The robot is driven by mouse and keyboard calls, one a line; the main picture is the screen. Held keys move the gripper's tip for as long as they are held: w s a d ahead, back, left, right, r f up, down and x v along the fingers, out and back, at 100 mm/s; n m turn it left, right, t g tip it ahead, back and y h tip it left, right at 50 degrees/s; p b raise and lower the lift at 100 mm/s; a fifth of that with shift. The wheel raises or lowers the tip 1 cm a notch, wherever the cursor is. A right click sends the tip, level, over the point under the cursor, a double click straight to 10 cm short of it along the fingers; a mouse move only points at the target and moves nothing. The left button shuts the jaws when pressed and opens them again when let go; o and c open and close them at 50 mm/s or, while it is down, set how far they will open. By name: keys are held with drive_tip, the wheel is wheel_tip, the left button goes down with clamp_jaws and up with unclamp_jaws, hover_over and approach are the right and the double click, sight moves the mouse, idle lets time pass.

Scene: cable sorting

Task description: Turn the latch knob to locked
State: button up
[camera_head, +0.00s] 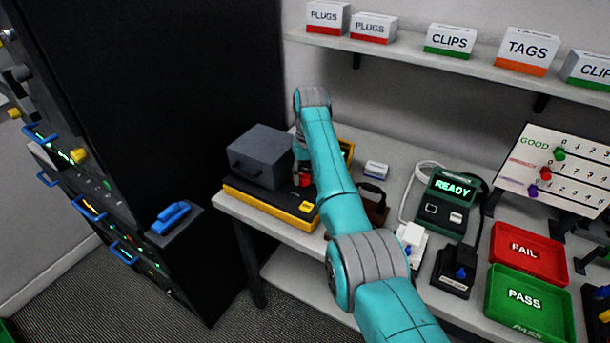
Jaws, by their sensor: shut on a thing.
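A black and yellow unit (268,203) lies on the left part of the bench, with a grey box (261,155) on top of it. A small red knob (306,180), which looks like the latch knob, shows at the right side of the grey box. My gripper (302,172) reaches down over the knob and is shut on it. My teal arm hides part of the gripper and the right part of the unit. I cannot tell which way the knob is turned.
A READY tester (447,188), a red FAIL tray (526,254) and a green PASS tray (530,303) stand to the right. A shelf (440,61) with labelled boxes hangs above the bench. A black cabinet (160,100) stands close on the left.

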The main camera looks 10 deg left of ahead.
drive_tip(key=shift+d+m, duration=0.1)
drive_tip(key=shift+m, duration=1)
drive_tip(key=o, duration=1.1)
drive_tip(key=shift+o, duration=0.2)
drive_tip(key=shift+r, duration=0.1)
wheel_tip(320, 180, up, 12)
drive_tip(key=shift+w+d, duration=0.15)
drive_tip(key=shift+d, duration=0.2)
